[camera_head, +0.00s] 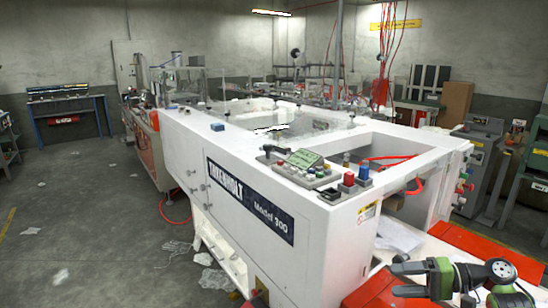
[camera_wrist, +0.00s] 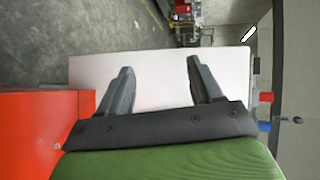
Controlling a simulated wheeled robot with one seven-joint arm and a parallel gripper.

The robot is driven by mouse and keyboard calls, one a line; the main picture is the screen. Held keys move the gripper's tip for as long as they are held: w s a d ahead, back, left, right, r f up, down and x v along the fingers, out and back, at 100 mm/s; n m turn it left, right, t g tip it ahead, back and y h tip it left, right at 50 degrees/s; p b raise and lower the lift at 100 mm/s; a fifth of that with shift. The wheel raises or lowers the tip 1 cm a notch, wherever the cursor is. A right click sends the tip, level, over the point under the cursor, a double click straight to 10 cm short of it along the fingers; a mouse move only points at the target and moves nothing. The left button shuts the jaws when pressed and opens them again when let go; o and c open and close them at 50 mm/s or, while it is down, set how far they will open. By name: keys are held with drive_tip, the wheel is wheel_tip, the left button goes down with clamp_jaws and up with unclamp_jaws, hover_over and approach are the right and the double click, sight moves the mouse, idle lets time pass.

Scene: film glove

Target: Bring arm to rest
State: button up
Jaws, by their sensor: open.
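My gripper (camera_head: 400,278) is at the bottom right of the head view, beside the near end of the white machine. Its green body and part of my arm show there. In the wrist view my gripper (camera_wrist: 160,68) has two dark fingers spread well apart, with nothing between them. A white machine surface (camera_wrist: 160,85) lies beyond the fingers. I cannot tell the exact distance to it. No object is held.
The white machine (camera_head: 185,150) fills the middle. Its control panel has a red button (camera_head: 364,171) and a blue button (camera_head: 348,179). A red surface (camera_head: 490,248) lies close behind my arm. Open floor (camera_head: 75,220) is at left, with scattered scraps. A grey cabinet (camera_head: 478,165) stands at right.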

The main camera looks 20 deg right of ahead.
drive_tip(key=w+a+r+n+g+h, duration=0.1)
drive_tip(key=w+a+n+g+h, duration=0.15)
drive_tip(key=a, duration=0.55)
drive_tip(key=w+a+r+n+g+h+p, duration=0.15)
drive_tip(key=a+g, duration=0.25)
drive_tip(key=a, duration=0.4)
drive_tip(key=w+a+r+n+g+h, duration=0.1)
drive_tip(key=w+a+g, duration=0.15)
drive_tip(key=a, duration=0.55)
drive_tip(key=s+a+r+h+p, duration=0.1)
drive_tip(key=s+a+r+h, duration=0.1)
drive_tip(key=s+a+h, duration=0.5)
drive_tip(key=s+a+r+t+p, duration=0.1)
drive_tip(key=s+r+t, duration=0.1)
drive_tip(key=s, duration=0.6)
drive_tip(key=s+r+n+t, duration=0.1)
drive_tip(key=s+r+t, duration=0.2)
drive_tip(key=s, duration=0.4)
drive_tip(key=shift+s+a+n+t+p, duration=0.3)
drive_tip(key=shift+s+a+t+p, duration=0.05)
drive_tip(key=shift+t+p, duration=0.05)
